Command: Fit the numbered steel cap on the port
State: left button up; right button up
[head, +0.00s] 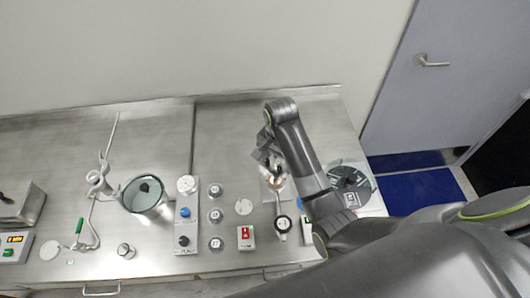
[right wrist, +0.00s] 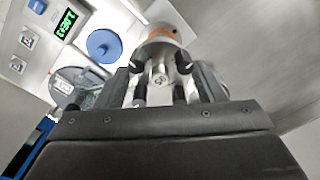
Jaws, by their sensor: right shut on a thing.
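My right gripper (head: 268,160) is over the right part of the steel bench, above a port with an orange band (head: 276,183). In the right wrist view its fingers (right wrist: 160,82) are shut on a small steel cap (right wrist: 160,75) with a mark on its face that I cannot read. The port's steel body and orange band (right wrist: 158,38) show just beyond the cap. I cannot tell whether the cap touches the port. My left gripper is not in view.
Several round marked pieces (head: 216,216) stand in a column left of the port. A round gauge (head: 282,224), a red switch box (head: 246,236), a control strip (head: 186,215) and a glass-topped vessel (head: 144,194) are nearby. A dark round unit (head: 350,180) stands at right. The back of the bench is clear.

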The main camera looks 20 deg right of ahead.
jog(key=shift+a+f, duration=0.1)
jog(key=shift+f, duration=2.9)
jog(key=shift+f, duration=0.55)
jog(key=o, duration=1.1)
